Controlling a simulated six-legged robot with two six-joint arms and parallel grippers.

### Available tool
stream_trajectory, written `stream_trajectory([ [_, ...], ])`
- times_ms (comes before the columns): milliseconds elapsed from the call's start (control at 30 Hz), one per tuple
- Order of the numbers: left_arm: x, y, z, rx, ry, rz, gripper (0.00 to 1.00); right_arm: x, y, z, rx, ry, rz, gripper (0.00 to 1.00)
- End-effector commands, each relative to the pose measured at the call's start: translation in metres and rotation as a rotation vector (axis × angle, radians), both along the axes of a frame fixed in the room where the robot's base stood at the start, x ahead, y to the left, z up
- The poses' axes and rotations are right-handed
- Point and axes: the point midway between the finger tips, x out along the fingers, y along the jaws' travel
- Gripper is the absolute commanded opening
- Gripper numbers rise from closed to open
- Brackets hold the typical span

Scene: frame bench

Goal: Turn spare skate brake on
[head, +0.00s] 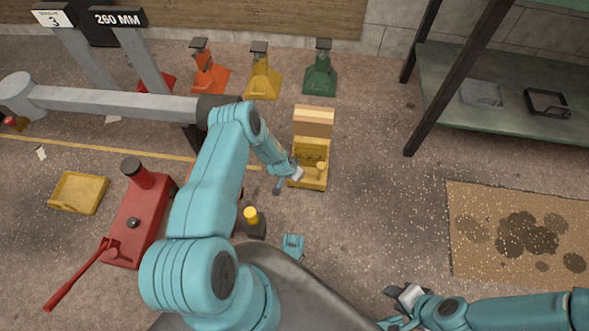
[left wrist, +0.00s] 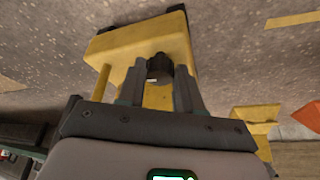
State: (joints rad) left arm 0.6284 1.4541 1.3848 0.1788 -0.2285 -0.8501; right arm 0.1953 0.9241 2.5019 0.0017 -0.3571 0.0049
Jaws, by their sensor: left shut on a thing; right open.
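The yellow skate (head: 312,183) stands on the floor ahead of my left arm, with a wooden block (head: 313,121) at its far end. In the left wrist view its yellow body (left wrist: 165,38) fills the upper middle. My left gripper (head: 289,179) is at the skate's near left side. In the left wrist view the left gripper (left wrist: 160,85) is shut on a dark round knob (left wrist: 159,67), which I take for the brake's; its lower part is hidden. Whether the brake is on or off I cannot tell. My right gripper (head: 403,297) is open and empty at the lower right.
A red jack (head: 137,222) with a long handle and a yellow tray (head: 69,193) lie at the left. Orange (head: 210,78), yellow (head: 263,80) and green (head: 320,77) stands line the back. A shelf (head: 500,108) and a stained mat (head: 490,250) are at the right.

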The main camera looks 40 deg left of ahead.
Motion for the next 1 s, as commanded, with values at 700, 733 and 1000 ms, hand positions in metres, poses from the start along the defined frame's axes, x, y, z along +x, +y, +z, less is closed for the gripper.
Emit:
stream_trajectory([
  [700,0.0,-0.001,0.0,0.001,0.0,0.064,0.61,-0.001,0.001,0.001,0.0,0.002,0.003,0.43],
  [733,0.0,-0.001,0.0,0.001,0.0,0.064,0.61,-0.001,0.001,0.001,0.0,0.001,0.003,0.43],
  [1000,-0.008,-0.001,0.027,0.001,0.001,0.065,0.61,-0.003,0.003,0.017,0.002,0.006,0.012,0.43],
])
